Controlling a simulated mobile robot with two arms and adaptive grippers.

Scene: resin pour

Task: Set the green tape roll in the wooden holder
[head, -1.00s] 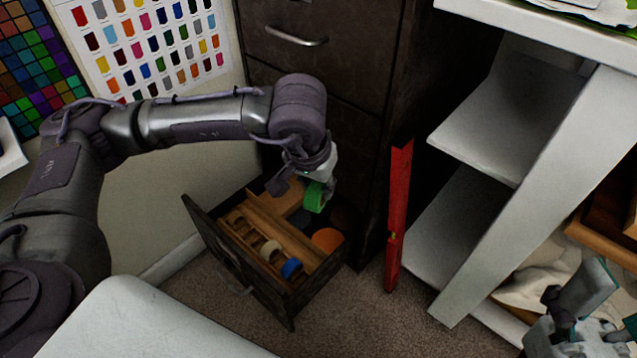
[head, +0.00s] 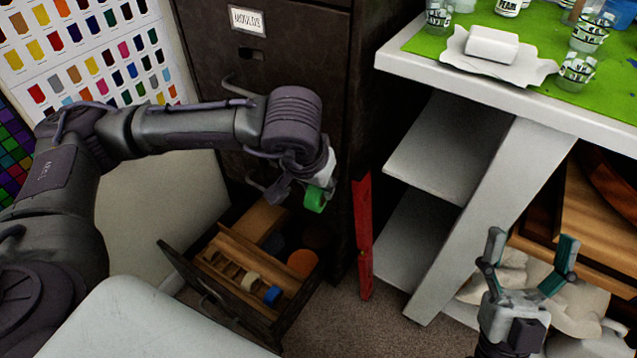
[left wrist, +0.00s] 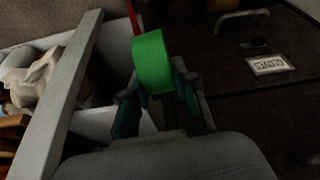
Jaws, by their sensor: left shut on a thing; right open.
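The green tape roll (head: 315,200) is in my left gripper (head: 318,182), which is shut on it and holds it in the air above the back right part of the open drawer. The roll also shows in the left wrist view (left wrist: 152,62), upright between the fingers. A slotted wooden holder (head: 228,266) lies in the drawer, with a cream roll (head: 249,281) and a blue roll (head: 272,295) in its right end. The green roll is apart from it. My right gripper (head: 532,243) is open and empty at the lower right.
The dark drawer (head: 185,272) stands open from the cabinet (head: 285,60), with an orange disc (head: 302,263) inside. A red level-like bar (head: 363,240) leans by the cabinet. A white shelf unit (head: 470,200) and green-matted worktop (head: 420,42) are at right.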

